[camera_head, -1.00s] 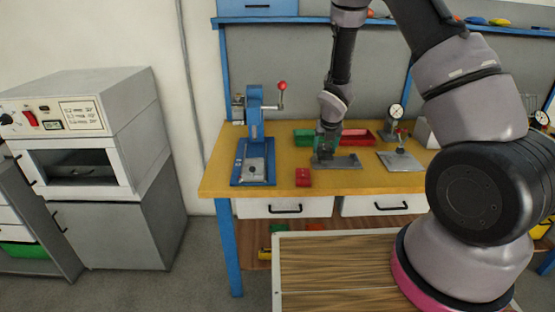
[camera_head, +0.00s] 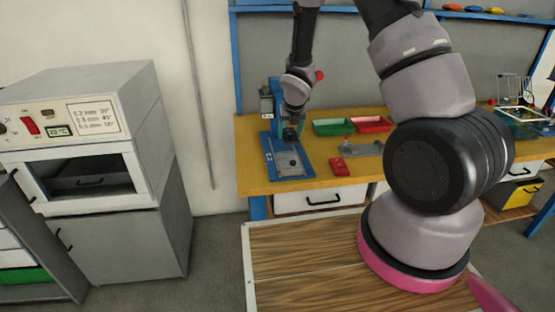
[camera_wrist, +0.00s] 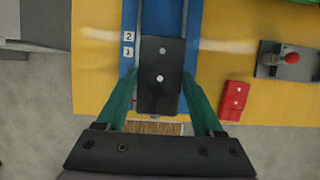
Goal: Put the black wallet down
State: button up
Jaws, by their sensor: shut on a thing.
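The black wallet (camera_wrist: 162,92), a dark rectangle with two pale studs, is between the green fingers of my gripper (camera_wrist: 161,72) in the wrist view. The fingertips close on its two long sides. Below it in that view is the blue base (camera_wrist: 130,18) of the press. In the head view my gripper (camera_head: 291,133) is at the blue press, over its base (camera_head: 271,161). The wallet is too small and dark to make out there, and I cannot tell whether it touches the base.
A red wallet-like piece (camera_head: 339,167) lies right of the press. Beside it is a grey fixture (camera_head: 369,149) with a red knob. Green (camera_head: 333,127) and red (camera_head: 373,124) trays stand behind. Bare yellow bench (camera_wrist: 217,55) shows between the press base and the fixture.

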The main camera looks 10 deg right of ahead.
aim_at(288, 160)
notch_tip(288, 160, down, 9)
jog(key=shift+f, duration=0.1)
dwell(0.3)
jog(key=shift+f, duration=0.15)
jog(key=o, duration=1.4)
jog(key=shift+c, duration=0.2)
